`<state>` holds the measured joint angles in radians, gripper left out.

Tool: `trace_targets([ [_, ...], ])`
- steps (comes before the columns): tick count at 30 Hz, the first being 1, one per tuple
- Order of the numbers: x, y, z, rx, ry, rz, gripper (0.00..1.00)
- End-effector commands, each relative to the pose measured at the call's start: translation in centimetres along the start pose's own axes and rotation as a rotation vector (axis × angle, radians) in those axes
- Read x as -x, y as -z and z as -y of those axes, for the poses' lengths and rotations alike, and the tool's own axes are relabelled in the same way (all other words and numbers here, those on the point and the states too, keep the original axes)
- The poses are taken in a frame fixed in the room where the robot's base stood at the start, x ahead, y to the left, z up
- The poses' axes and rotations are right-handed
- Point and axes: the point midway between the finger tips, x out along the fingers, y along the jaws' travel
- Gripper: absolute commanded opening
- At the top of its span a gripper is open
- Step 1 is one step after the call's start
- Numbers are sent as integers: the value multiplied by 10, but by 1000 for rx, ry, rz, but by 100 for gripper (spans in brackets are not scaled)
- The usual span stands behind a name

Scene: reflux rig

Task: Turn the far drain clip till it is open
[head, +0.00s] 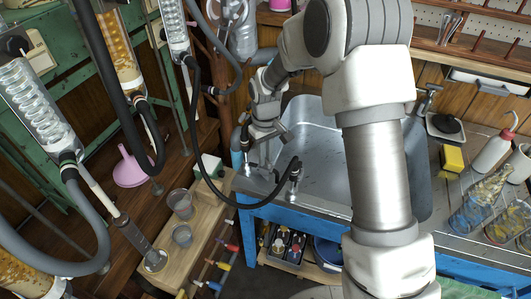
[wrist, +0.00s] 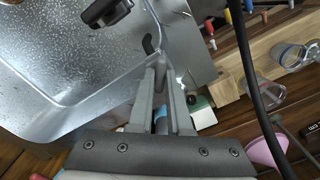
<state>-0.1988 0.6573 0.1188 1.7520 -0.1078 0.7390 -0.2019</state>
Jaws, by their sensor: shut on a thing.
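The far drain clip (head: 246,139) is a small dark clip on a short metal fitting at the left rim of the steel sink. My gripper (head: 252,142) reaches down to it from above, partly covering it. In the wrist view, my gripper's two grey fingers (wrist: 163,75) are close together, shut on the clip, whose dark curved end (wrist: 149,44) shows just past the fingertips. How far the clip is turned cannot be told. A second dark clip (head: 295,167) stands apart at the sink's near rim; a dark handle shows at the wrist view's top (wrist: 106,12).
The steel sink (head: 320,118) sits in a blue frame. A black hose (head: 225,200) loops low near the near clip. A wooden shelf holds clear cups (head: 181,203), and a pink funnel (head: 130,168) lies left. Bottles and a yellow sponge (head: 453,158) are at right.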

Motion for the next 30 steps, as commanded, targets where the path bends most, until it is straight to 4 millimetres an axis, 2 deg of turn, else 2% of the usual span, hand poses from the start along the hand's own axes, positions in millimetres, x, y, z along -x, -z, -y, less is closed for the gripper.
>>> trace_targets([
  [18,2,0,0,529,0,-1,0],
  [30,1,1,0,680,-1,-2,0],
])
